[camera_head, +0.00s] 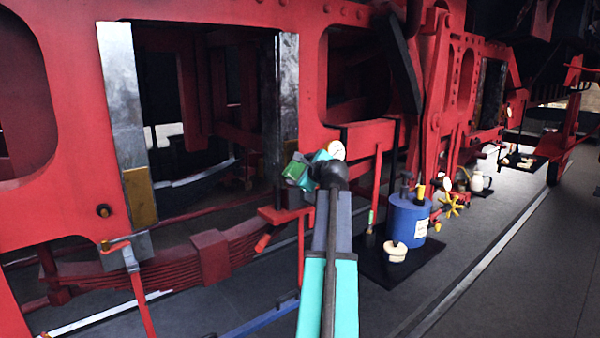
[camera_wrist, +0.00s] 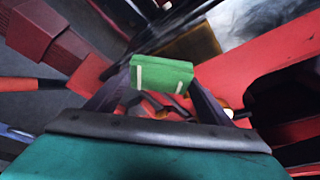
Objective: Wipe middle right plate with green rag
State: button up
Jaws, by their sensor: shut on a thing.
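My gripper (camera_head: 308,172) is shut on the green rag (camera_wrist: 162,75), which looks like a small folded block between the two fingers. In the head view the rag (camera_head: 296,172) shows at the left of the gripper's tip. A tall, worn grey metal plate (camera_head: 287,85) stands on the red frame just above and behind the gripper, at the right side of a large opening. In the wrist view a brass-coloured patch (camera_wrist: 195,42) and grey metal (camera_wrist: 243,20) show beyond the rag. I cannot tell whether the rag touches them.
Another grey plate (camera_head: 120,85) with a brass lower part (camera_head: 140,196) stands at the opening's left side. A red leaf spring (camera_head: 213,257) lies below. A blue can (camera_head: 408,222) stands on a black mat to the right. The grey floor (camera_head: 510,290) at right is clear.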

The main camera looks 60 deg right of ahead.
jog(key=shift+r+p, duration=0.45)
jog(key=shift+r, duration=0.4)
jog(key=shift+r+p, duration=1.55)
jog(key=shift+r, duration=0.4)
jog(key=shift+w+r+p, duration=0.1)
jog(key=shift+r+p, duration=1.05)
jog(key=shift+r, duration=0.85)
jog(key=shift+f, duration=0.15)
jog(key=shift+f+b, duration=0.7)
jog(key=shift+f, duration=1.2)
